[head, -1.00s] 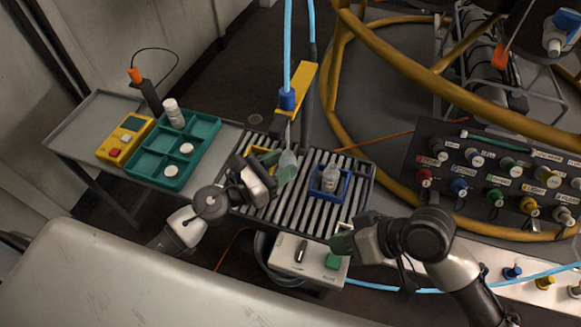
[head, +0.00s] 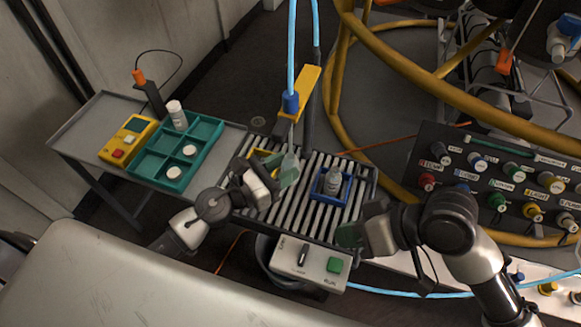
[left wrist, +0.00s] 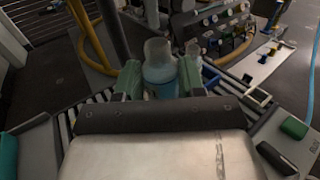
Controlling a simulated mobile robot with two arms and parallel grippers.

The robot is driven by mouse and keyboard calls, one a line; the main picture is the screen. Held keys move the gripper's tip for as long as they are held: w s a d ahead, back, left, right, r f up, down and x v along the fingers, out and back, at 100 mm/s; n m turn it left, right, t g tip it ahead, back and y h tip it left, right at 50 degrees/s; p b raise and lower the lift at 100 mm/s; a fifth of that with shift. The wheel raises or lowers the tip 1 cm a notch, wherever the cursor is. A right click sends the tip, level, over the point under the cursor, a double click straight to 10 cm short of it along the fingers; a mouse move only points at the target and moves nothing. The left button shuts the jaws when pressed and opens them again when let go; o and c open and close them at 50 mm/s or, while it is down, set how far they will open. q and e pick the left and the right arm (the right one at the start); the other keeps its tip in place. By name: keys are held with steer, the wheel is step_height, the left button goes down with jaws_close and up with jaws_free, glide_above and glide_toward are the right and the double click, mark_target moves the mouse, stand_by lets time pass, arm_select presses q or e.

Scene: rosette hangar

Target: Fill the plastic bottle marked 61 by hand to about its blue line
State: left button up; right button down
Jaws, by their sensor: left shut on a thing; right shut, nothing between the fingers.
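A clear plastic bottle (left wrist: 160,65) stands upright between the green fingertips of my left gripper (left wrist: 160,80), which is shut on it. Its lower part looks blue; I cannot tell liquid from line, and its number is not readable. In the head view my left gripper (head: 283,172) holds the bottle (head: 293,158) over the slatted grate, below the blue filling nozzle (head: 291,103). My right gripper (head: 350,234) is shut and empty, above and apart from the green button (head: 335,265) on the control box (head: 312,268).
Another bottle (head: 332,181) stands in a blue holder (head: 328,198) on the grate (head: 285,217). A green tray (head: 151,162) with a white bottle and caps lies on the left table beside a yellow meter (head: 127,138). A valve panel (head: 450,180) and yellow hoops stand right.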

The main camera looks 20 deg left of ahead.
arm_select(q)
steer(key=s+b, duration=0.2)
steer(key=s, duration=0.7)
steer(key=shift+a, duration=0.2)
stand_by(0.3)
